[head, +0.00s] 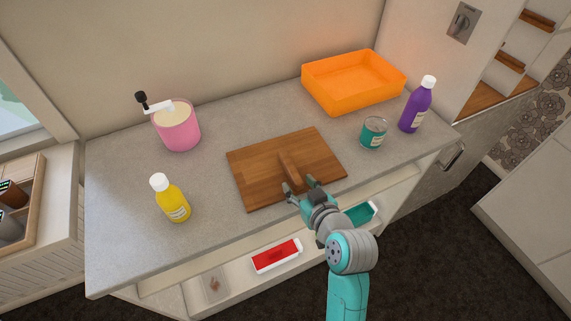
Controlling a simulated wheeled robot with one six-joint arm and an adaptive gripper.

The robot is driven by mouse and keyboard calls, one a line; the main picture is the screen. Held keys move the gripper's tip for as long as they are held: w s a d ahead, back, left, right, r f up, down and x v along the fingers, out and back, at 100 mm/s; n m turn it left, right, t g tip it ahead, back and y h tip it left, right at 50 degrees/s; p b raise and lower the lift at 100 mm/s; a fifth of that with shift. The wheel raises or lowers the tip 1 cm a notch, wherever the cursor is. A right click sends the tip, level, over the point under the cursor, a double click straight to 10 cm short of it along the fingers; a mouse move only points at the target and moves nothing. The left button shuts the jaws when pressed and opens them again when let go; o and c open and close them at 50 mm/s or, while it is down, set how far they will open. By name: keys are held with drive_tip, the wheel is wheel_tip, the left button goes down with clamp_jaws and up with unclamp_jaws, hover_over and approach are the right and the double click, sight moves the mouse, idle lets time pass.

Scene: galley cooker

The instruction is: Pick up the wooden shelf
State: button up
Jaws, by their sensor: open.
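A small wooden shelf (290,163), a narrow brown piece, lies on the wooden cutting board (250,178) in the middle of the counter. Its long side runs from the back toward my gripper. My gripper (299,186) is open over the front part of the board, at the near end of the shelf. One finger is on the left and one on the right of that end. I cannot tell whether the fingers touch the shelf. The shelf's near end is close to the fingers and partly hard to see.
On the counter stand a pink pot (178,127), a yellow bottle (171,200), a green can (373,133), a purple bottle (415,108) and an orange bin (352,84). Below the front edge, an open drawer holds a red-filled tray (276,256). Wooden shelves (510,61) show at right.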

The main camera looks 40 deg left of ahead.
clamp_jaws()
drive_tip(key=shift+r, duration=0.15)
